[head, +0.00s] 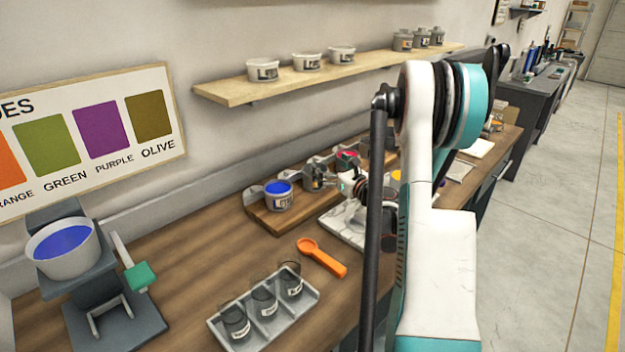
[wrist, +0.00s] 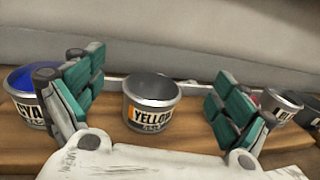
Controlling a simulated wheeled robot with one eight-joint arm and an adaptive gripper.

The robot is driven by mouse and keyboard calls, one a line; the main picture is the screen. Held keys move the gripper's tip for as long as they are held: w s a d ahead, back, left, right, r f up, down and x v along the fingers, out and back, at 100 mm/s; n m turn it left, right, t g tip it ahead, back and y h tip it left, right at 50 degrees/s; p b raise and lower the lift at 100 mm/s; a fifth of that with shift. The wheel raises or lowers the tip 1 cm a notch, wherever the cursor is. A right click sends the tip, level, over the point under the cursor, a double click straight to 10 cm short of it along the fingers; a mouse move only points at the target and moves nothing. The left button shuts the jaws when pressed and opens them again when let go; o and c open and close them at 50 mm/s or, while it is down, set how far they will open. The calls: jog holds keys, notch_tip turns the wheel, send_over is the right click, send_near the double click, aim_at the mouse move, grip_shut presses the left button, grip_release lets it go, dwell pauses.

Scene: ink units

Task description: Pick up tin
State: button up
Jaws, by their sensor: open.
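In the wrist view a metal tin labelled YELLOW (wrist: 152,118) stands upright on a wooden rack, with a grey interior showing. My gripper (wrist: 160,75) is open, its green-padded fingers on either side of that tin with gaps, not touching it. A CYAN tin (wrist: 28,112) with blue inside stands to the left, partly hidden by the left finger. Another tin (wrist: 281,106) stands to the right. In the head view my gripper (head: 352,187) is beside the rack (head: 262,216), close to a grey tin (head: 313,179). The blue-filled tin (head: 279,200) is nearer the camera.
An orange scoop (head: 321,257) and a grey tray (head: 296,319) with three dark cups lie on the bench. A stand with a blue-filled bowl (head: 66,250) is at left. A wall shelf (head: 325,76) holds several tins above. A white marbled slab (head: 345,224) lies below my gripper.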

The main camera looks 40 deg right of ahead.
notch_tip(320, 180, down, 5)
jog(key=shift+f+b, duration=0.2)
jog(key=shift+b, duration=0.6)
jog(key=shift+w+f, duration=0.15)
jog(key=shift+w, duration=0.1)
jog(key=shift+w+d+b, duration=0.2)
jog(key=shift+w+b, duration=0.25)
jog(key=shift+w, duration=1.3)
jog(key=shift+w+d+b, duration=0.2)
jog(key=shift+w+b, duration=0.2)
jog(key=shift+w, duration=1.35)
jog(key=shift+c, duration=0.3)
jog(key=c, duration=1.5)
jog(key=shift+r, duration=0.2)
notch_tip(320, 180, up, 20)
jog(key=p, duration=0.6)
